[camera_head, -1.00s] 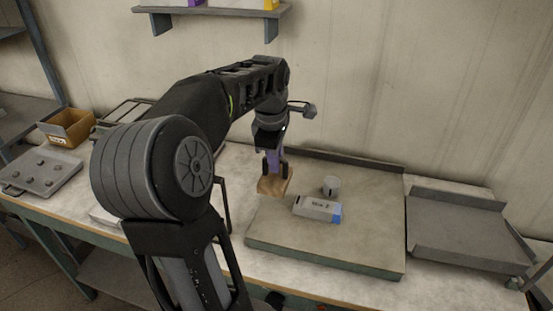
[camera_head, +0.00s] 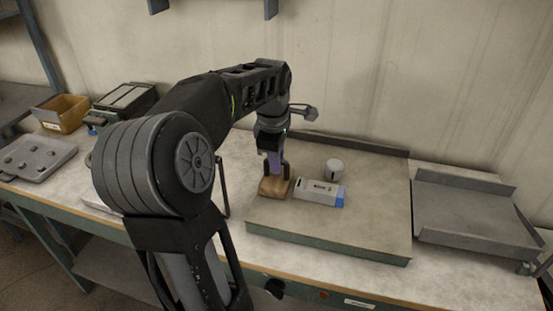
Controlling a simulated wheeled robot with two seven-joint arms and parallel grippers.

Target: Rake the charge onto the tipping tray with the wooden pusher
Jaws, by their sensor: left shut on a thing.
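My left gripper (camera_head: 275,168) points down and is shut on the wooden pusher (camera_head: 273,188), a tan block with a purple upright part between the fingers. The pusher is low over the raised grey board, at the left end of a grey box-shaped piece with a blue right end (camera_head: 320,192); I cannot tell if they touch. A small white cylinder (camera_head: 334,168) stands behind that piece. The grey tipping tray (camera_head: 470,228) with raised rims is to the right of the board. My right gripper is not in view.
The raised board (camera_head: 370,225) has a back lip and bare room at its right. On the left lie a mould-like plate with several round knobs (camera_head: 38,158), a yellow-brown bin (camera_head: 62,115) and a dark box (camera_head: 125,100). A wall stands behind.

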